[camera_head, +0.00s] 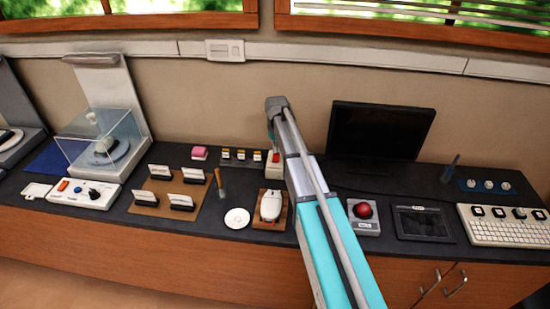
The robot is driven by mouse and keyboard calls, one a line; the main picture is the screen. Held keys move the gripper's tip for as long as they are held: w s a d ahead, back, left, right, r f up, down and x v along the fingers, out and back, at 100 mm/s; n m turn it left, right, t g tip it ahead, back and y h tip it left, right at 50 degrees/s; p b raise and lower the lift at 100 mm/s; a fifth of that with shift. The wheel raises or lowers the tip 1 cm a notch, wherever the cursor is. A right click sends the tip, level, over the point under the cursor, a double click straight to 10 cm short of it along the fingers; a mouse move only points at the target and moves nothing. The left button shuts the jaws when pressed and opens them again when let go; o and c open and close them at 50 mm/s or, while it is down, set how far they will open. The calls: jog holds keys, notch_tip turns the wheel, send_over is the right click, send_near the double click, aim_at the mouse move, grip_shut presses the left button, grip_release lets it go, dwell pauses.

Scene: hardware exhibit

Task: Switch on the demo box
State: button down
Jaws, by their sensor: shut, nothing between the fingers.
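A low white box (85,193) with a red rocker switch (63,185), a small blue knob and a round dark knob lies at the left of the counter; it looks like the demo box, but I cannot read a label. Whether its switch is on or off is too small to tell. My arm (325,220) reaches up from the lower right over the middle of the counter, far to the right of this box. Its end bends down behind the grey joint (277,104); my gripper's fingers are hidden there.
A clear display case (103,140) stands behind the white box. Card holders on a brown board (148,207), a screwdriver (220,184), a white disc (237,218) and a mouse (271,206) lie between box and arm. A monitor (380,130), red button (363,210) and keyboard (500,228) are right.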

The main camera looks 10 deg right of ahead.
jog(key=shift+f+b, duration=0.65)
jog(key=shift+f, duration=0.05)
dwell(0.5)
jog(key=shift+r, duration=0.15)
jog(key=shift+r+p, duration=3.4)
jog(key=shift+p, duration=0.15)
jog(key=s+m, duration=0.2)
jog(key=s, duration=2.7)
jog(key=shift+a, duration=0.15)
jog(key=shift+s, duration=0.1)
jog(key=shift+s, duration=0.15)
